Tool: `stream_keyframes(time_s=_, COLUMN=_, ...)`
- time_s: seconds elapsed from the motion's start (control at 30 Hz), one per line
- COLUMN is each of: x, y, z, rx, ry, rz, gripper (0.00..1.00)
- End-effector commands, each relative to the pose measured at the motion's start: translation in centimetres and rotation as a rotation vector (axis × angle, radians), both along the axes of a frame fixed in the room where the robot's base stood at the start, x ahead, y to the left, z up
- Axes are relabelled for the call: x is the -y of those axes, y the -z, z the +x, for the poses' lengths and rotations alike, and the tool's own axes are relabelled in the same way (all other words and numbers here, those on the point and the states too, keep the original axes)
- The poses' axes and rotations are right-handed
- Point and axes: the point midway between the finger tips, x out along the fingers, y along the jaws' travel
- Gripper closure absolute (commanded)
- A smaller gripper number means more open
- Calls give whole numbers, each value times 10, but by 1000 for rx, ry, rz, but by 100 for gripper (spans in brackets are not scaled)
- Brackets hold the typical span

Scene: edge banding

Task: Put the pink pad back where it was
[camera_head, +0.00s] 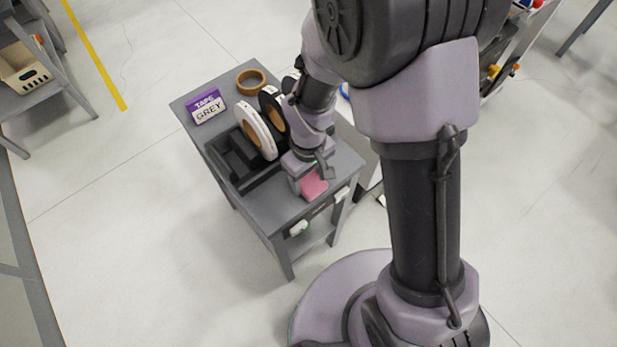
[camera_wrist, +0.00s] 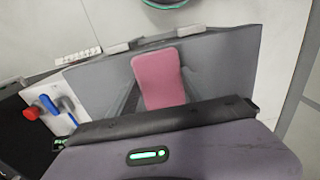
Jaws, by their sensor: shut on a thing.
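The pink pad (camera_head: 313,186) is at the near end of the small grey table (camera_head: 268,212), just under my gripper (camera_head: 308,172). In the wrist view the pink pad (camera_wrist: 160,78) sticks out beyond the dark edge of my gripper's housing, with grey table surface behind it. My gripper is shut on the pad. The fingertips are mostly hidden. I cannot tell whether the pad touches the tabletop.
On the table stand a white tape roll (camera_head: 255,131), a dark roll (camera_head: 272,108), a brown ring (camera_head: 251,81), a purple "TAPE GREY" box (camera_head: 207,106) and a black rack (camera_head: 232,160). A bare strip lies at the table's near left.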

Motion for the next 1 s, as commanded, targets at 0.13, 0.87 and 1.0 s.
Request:
stream_keyframes(time_s=0.13, x=0, y=4, z=0, rx=0, ry=0, rz=0, gripper=80)
stream_keyframes(time_s=0.87, x=0, y=-76, z=1, rx=4, ry=0, rz=1, gripper=20)
stream_keyframes(time_s=1.0, x=0, y=-107, z=1, rx=3, ry=-1, rz=1, gripper=20)
